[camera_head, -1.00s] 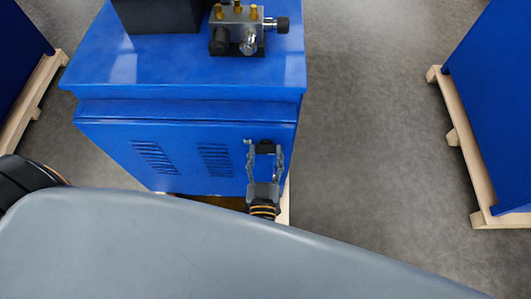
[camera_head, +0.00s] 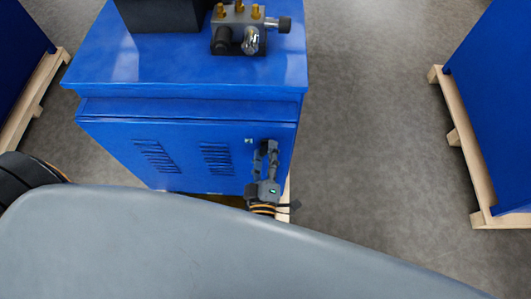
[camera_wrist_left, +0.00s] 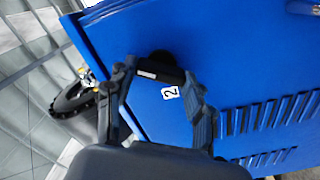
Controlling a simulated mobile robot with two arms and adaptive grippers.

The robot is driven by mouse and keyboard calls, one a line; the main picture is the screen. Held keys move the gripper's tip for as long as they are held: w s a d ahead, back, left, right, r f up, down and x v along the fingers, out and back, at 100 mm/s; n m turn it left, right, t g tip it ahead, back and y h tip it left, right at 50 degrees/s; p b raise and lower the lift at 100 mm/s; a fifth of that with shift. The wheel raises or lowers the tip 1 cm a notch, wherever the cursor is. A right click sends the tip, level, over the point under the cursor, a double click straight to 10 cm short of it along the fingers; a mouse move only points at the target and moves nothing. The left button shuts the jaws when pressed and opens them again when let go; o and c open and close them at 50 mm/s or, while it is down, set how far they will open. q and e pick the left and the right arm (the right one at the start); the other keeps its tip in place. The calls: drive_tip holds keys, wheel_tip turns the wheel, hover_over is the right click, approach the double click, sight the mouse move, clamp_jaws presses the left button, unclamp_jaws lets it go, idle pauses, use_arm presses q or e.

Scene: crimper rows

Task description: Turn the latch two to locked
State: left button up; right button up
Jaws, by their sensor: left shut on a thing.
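The latch two is a black handle on the upper right of the blue cabinet's front door, and in the left wrist view (camera_wrist_left: 160,66) it lies between my fingertips. A white label with a 2 (camera_wrist_left: 170,92) is on the door beside it. My right gripper is not in view.
The blue cabinet (camera_head: 110,150) has vent slots on its door and stands on a pallet. A metal valve block (camera_head: 236,36) and a black box (camera_head: 160,14) sit on its top. Another blue cabinet (camera_head: 500,110) stands on a pallet at the right. Grey floor between them is clear.

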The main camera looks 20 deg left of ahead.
use_arm(q)
drive_tip(key=n+b, duration=0.1)
drive_tip(key=n, duration=0.3)
drive_tip(key=shift+f, duration=0.1)
drive_tip(key=shift+n+b, duration=0.3)
drive_tip(key=shift+n, duration=1)
drive_tip(key=o, duration=1.2)
drive_tip(key=shift+c, duration=0.2)
drive_tip(key=v, duration=1.2)
